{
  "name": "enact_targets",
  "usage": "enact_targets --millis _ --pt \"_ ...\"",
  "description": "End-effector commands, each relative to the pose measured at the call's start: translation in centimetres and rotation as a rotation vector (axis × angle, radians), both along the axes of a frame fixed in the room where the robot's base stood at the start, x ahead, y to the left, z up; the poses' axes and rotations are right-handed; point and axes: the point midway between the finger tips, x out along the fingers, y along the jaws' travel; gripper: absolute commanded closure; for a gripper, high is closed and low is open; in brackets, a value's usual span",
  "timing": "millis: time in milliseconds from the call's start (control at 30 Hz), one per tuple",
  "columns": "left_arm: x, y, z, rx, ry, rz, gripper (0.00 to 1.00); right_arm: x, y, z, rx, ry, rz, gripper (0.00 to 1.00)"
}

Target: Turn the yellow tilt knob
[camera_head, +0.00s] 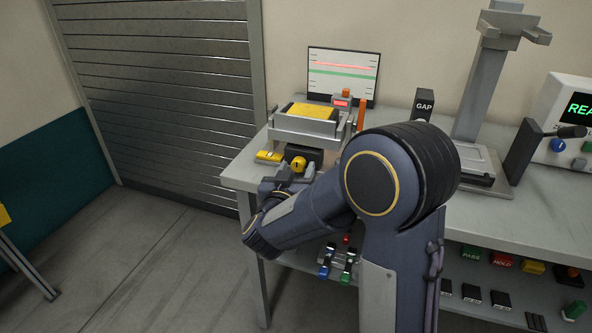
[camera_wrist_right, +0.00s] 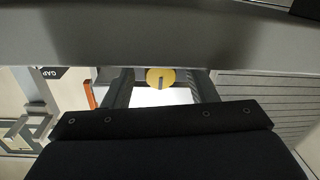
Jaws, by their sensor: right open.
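The yellow tilt knob (camera_head: 298,164) sits on the front of the dark block below the clamp device (camera_head: 305,127) at the table's left end. In the right wrist view the knob (camera_wrist_right: 153,76) is a round yellow disc with a grey upright bar. My right gripper (camera_head: 288,180) is just in front of the knob in the head view. In the wrist view its two fingers (camera_wrist_right: 163,90) are apart, with the knob showing between them. I cannot tell whether they touch it. My left gripper is not in view.
A screen (camera_head: 343,74) stands behind the device. An orange post (camera_head: 361,114) and a GAP block (camera_head: 423,105) stand to its right, then a tall grey stand (camera_head: 485,85). A lower shelf holds coloured buttons (camera_head: 502,259).

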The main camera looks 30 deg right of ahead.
Motion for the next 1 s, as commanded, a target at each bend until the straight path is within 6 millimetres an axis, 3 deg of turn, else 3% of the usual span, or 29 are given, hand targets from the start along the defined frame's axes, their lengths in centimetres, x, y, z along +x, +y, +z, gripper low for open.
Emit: enact_targets --millis 333,667,1000 --pt "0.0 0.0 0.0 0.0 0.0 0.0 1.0 0.4 -0.4 0.0 0.0 0.0 0.0 0.48" --pt "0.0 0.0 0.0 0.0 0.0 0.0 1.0 0.4 -0.4 0.0 0.0 0.0 0.0 0.91" --pt "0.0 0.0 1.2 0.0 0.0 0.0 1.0 0.4 -0.4 0.3 -0.032 0.039 0.0 0.92"
